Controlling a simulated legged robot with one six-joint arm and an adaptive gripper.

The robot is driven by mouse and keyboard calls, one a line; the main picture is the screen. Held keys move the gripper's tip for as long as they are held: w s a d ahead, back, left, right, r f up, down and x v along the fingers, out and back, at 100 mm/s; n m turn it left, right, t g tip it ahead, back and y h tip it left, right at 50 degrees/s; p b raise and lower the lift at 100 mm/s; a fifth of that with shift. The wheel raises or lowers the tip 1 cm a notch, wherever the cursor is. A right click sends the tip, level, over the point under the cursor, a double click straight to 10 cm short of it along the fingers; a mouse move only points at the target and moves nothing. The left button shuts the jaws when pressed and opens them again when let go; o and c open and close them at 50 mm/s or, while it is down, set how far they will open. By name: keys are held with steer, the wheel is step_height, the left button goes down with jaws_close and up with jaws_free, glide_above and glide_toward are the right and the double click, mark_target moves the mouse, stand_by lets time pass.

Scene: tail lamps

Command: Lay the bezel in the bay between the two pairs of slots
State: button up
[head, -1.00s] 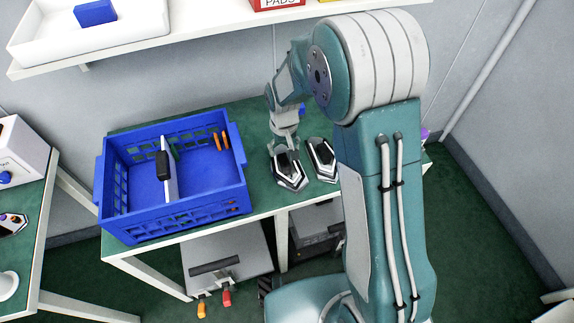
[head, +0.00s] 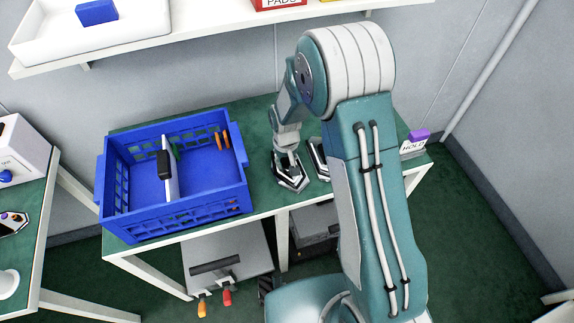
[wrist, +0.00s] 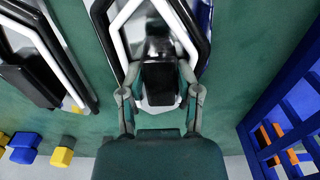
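Two hexagonal black-and-white frames, which look like bezels, are on the green table right of the blue crate (head: 220,207). My gripper (wrist: 160,75) is down over the left bezel (head: 291,184), its fingers on either side of a dark block at the bezel's middle. I cannot tell whether they press on it. The other bezel (head: 318,160) is partly hidden behind my arm; it also shows at the wrist view's left (wrist: 45,55). In the crate stands a white divider (head: 171,180) with a black grip. Orange marks (head: 221,139) show at the crate's back right, a green mark beside the divider.
A purple-topped HOLD sign (head: 415,142) stands at the table's right end. A shelf (head: 190,30) with a white tray runs above the back. Blue and yellow blocks (wrist: 62,157) show at the wrist view's lower left. Another table is at far left.

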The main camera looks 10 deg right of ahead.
steer(key=shift+f, duration=0.1)
jaws_close()
steer(key=shift+r, duration=0.65)
steer(key=s+d+r, duration=0.2)
steer(key=s+r, duration=0.9)
steer(key=s, duration=0.3)
steer(key=shift+d+r, duration=0.4)
